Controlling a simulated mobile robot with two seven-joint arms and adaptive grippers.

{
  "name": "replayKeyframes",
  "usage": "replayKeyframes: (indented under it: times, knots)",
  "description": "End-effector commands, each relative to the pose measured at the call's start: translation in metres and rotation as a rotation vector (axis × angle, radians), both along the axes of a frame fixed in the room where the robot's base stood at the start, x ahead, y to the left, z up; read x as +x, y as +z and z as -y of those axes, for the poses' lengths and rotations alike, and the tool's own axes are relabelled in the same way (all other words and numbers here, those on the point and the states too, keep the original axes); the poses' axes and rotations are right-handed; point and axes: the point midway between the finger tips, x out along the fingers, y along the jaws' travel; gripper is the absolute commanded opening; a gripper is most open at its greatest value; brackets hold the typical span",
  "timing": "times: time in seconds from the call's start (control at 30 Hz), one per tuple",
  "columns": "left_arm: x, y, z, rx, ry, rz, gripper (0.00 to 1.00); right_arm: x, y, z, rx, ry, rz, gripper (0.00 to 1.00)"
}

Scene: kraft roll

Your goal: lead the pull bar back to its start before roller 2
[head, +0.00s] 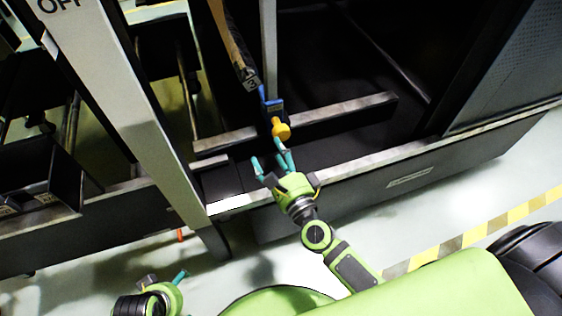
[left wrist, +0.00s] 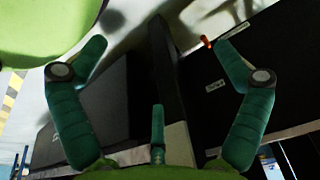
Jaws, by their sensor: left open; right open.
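A blue piece (head: 273,106) with a yellow knob (head: 281,129) stands inside the machine frame; it looks like the handle end of the pull bar. A brown kraft strip (head: 231,42) runs down towards it, beside a small tag marked 3 (head: 252,82). My right gripper (head: 272,157) is open and empty just below the yellow knob, its teal fingers pointing up at it, with no clear grip. My left gripper (head: 172,283) is low at the bottom left, mostly cut off. In the left wrist view my left gripper (left wrist: 158,48) is open, with nothing between its fingers. I cannot make out roller 2.
A grey rail (head: 325,116) crosses behind the knob, and a lower machine edge (head: 400,152) runs near my right gripper. A grey post (head: 135,105) stands to the left.

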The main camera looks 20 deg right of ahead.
Motion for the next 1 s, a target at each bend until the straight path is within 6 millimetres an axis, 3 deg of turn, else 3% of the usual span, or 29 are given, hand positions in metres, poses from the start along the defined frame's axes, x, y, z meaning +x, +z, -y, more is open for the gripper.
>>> replayKeyframes:
  times: [0.1,0.23,0.43,0.8,1.0]
  knots:
    - [0.0,-0.004,-0.001,0.001,0.0,0.002,0.98,0.008,-0.009,0.025,0.211,-0.137,-0.014,0.69]
    - [0.0,-0.004,-0.001,0.001,0.0,0.002,0.98,0.01,-0.014,0.039,0.315,-0.21,-0.025,0.69]
    - [0.0,-0.002,-0.001,0.001,0.0,0.003,0.98,0.024,-0.014,0.042,0.331,-0.222,-0.026,0.69]
    - [-0.001,0.009,-0.001,0.0,0.002,0.012,0.98,0.069,-0.015,0.045,0.326,-0.221,-0.025,0.69]
    - [-0.001,0.015,-0.001,0.0,0.002,0.013,0.98,0.079,-0.015,0.046,0.325,-0.221,-0.028,0.69]
